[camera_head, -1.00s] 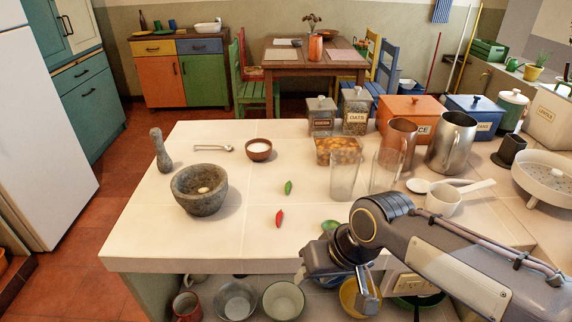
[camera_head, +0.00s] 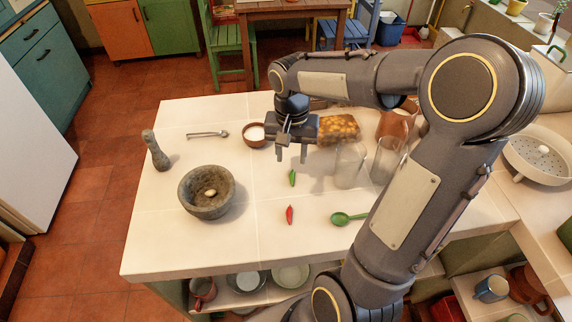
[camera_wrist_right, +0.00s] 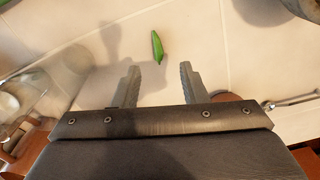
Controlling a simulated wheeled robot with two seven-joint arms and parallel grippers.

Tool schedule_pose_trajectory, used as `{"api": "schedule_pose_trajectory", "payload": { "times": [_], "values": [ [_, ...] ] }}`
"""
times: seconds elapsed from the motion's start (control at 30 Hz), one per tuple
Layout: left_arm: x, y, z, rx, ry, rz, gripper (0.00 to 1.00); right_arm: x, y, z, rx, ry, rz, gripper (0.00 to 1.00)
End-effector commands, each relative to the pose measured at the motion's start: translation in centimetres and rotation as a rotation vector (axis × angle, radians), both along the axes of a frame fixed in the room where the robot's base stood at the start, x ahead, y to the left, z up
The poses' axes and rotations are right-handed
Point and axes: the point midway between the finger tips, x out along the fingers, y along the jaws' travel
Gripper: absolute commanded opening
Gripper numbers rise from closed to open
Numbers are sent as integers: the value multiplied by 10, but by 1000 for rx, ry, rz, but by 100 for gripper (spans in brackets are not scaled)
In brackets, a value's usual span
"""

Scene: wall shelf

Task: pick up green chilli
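The green chilli (camera_head: 292,178) lies on the pale tiled counter (camera_head: 240,240), behind the red chilli (camera_head: 290,215). My right gripper (camera_head: 292,156) is above the counter, over the far side of the green chilli, fingers pointing down. In the right wrist view the green chilli (camera_wrist_right: 157,47) lies ahead of the two fingertips, in line with the gap between them. The right gripper (camera_wrist_right: 158,72) is open and empty, and does not touch the chilli. My left gripper is not in view.
A stone mortar (camera_head: 207,193) with a pale item inside stands left of the chillies, with a pestle (camera_head: 156,152) behind it. Two clear glasses (camera_head: 349,166) stand close on the right. A brown bowl (camera_head: 254,136) and a food-filled container (camera_head: 339,130) are near the gripper.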

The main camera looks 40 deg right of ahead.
Motion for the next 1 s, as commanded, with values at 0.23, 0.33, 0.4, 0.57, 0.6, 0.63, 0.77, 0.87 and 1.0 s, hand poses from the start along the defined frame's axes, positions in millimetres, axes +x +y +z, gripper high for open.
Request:
{"api": "schedule_pose_trajectory", "payload": {
  "times": [0.23,0.33,0.4,0.57,0.6,0.63,0.77,0.87,1.0],
  "values": [
    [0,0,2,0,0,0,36,-2,0,-32,3,4,1,39],
    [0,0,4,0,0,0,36,-3,-1,-48,2,5,2,39],
    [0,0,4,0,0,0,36,-2,-1,-57,2,2,3,39],
    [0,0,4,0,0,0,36,-2,-1,-66,1,0,3,39],
    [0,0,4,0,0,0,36,-2,-1,-66,1,-1,3,39],
    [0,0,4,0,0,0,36,-2,-1,-66,1,-1,3,39],
    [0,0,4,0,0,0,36,-2,-1,-66,1,-1,3,36],
    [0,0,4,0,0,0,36,-2,-1,-66,1,-1,3,23],
    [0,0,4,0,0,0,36,-2,-1,-66,1,-1,3,5]
  ]
}}
